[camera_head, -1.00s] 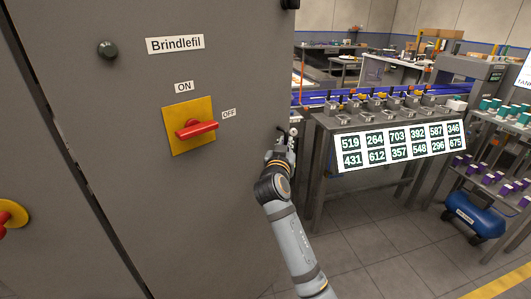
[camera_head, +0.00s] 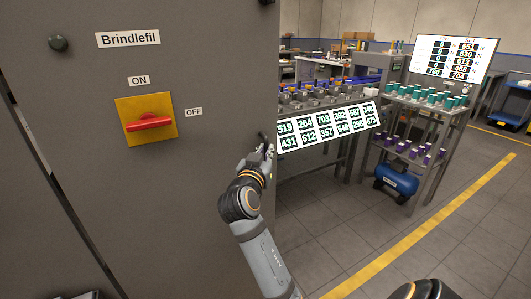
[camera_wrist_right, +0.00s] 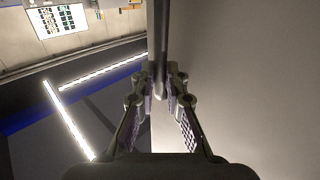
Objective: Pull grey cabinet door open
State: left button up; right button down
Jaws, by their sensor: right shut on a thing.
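The grey cabinet door (camera_head: 205,60) fills the left of the head view. It bears a "Brindlefil" label and a red switch (camera_head: 149,123) on a yellow plate, with its lever lying level beside ON and OFF labels. My right gripper (camera_head: 264,152) is at the door's right edge. In the wrist view its fingers (camera_wrist_right: 160,98) close around a dark upright handle (camera_wrist_right: 158,45) beside the grey door face. The grip hides part of the handle. I cannot tell whether the door stands ajar. My left gripper is not in view.
A rack with a number board (camera_head: 328,127) stands close to the right of the door. Beyond it are a shelf with teal and purple parts (camera_head: 430,97) and a blue tank (camera_head: 396,181).

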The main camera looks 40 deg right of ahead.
dwell(0.3)
jog(key=c, duration=1.7)
grip_release()
jog(key=shift+a, duration=0.1)
jog(key=o, duration=0.3)
jog(key=shift+w+a, duration=0.1)
jog(key=shift+a, duration=0.05)
notch_tip(320, 180, up, 10)
